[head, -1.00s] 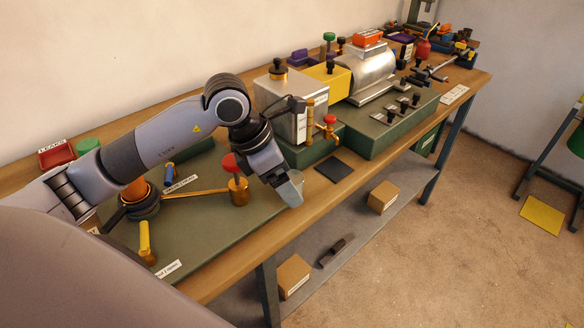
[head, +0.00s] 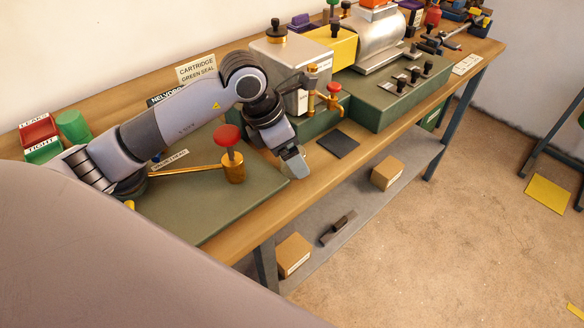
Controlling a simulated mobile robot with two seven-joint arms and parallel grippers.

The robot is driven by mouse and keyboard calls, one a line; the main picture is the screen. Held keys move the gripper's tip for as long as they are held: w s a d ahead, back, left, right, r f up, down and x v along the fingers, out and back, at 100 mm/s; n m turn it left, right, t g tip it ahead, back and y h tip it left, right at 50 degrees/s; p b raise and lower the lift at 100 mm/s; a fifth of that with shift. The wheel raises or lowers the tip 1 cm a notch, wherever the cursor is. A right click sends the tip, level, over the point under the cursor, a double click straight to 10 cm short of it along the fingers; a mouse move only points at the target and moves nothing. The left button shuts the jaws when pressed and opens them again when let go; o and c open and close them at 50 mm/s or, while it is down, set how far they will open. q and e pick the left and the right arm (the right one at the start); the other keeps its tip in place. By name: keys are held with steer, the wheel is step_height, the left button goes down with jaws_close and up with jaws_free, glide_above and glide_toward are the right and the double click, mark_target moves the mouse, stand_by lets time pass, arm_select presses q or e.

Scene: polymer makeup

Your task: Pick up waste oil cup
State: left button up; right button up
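My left arm reaches in from the left over the workbench. Its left gripper (head: 293,164) points down at the front edge of the bench, beside the metal box with the brass valve. The fingertips are small and partly turned away, so I cannot tell whether they are open or shut. I cannot clearly make out a waste oil cup; something at the fingers may be hidden by them. My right gripper is not in view.
A brass piece with a red knob (head: 229,137) stands on the green plate (head: 235,205), left of the gripper. A brass valve with a red handle (head: 333,91) and a dark mat (head: 338,145) are to the right. Boxes (head: 387,173) lie on the lower shelf.

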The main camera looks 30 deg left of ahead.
arm_select(q)
steer(key=shift+w+f, duration=0.1)
steer(key=shift+f, duration=0.25)
steer(key=shift+r, duration=0.1)
steer(key=c, duration=1)
steer(key=shift+c, duration=0.2)
steer(key=shift+r, duration=0.15)
